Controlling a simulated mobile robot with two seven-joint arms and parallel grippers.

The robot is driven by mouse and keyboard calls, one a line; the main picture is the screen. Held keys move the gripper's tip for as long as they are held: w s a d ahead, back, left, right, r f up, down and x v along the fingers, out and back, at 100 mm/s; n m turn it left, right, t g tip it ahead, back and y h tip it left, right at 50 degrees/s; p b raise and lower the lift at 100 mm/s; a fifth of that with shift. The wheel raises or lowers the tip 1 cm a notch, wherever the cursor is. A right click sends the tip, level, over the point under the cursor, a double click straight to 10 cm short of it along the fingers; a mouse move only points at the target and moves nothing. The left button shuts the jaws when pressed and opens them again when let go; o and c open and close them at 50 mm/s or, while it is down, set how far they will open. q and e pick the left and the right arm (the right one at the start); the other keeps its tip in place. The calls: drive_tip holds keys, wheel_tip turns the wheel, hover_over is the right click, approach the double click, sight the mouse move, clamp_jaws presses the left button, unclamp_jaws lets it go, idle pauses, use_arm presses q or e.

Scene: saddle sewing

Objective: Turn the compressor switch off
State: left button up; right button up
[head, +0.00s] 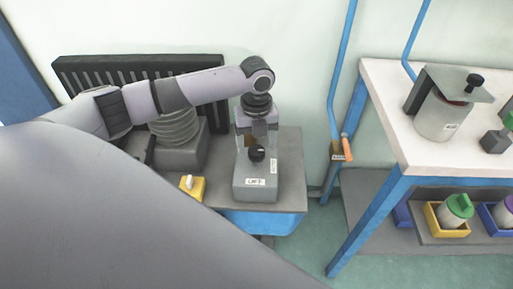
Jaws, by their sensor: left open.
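A grey box (255,190) with an "OFF" label on its front stands on the grey bench top. A round black knob (257,153) sits at its upper part; I take this as the compressor switch. My left gripper (257,138) points down at the box from behind, its fingers open, close above the knob. I cannot tell whether they touch it. The gripper hides the back of the box. Which way the knob is turned is too small to tell. My right gripper is not in view.
A yellow box with a white toggle (190,183) stands left of the grey box. A ribbed grey machine (180,153) is behind my left arm, before a black radiator (75,75). A white-topped table (395,95) with a metal canister (437,118) stands right, across a gap.

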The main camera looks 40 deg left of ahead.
use_arm(q)
drive_tip(key=shift+f, duration=1.2)
drive_tip(key=shift+c, duration=0.2)
